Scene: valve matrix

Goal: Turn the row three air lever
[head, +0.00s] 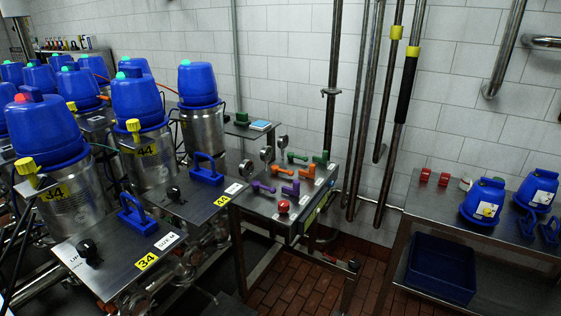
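No lever in the head view is clearly marked as the row three air lever, so I cannot tell which one it is. A steel plate (113,262) at the lower left bears a yellow label 34 (147,261), a blue handle (138,217) and a black knob (88,250). A similar plate behind it has another blue handle (205,170) and black knob (174,193). Yellow fittings (133,128) stand by the blue-capped steel valves, and another yellow one (28,168) is at the far left. My gripper is not in view.
Blue-capped valves (136,98) crowd the left. A steel table (262,207) in the middle carries coloured handles and a red knob (283,206). A right-hand bench (425,203) holds blue caps (483,202), with a blue bin (441,272) below. Brick floor (290,285) shows between.

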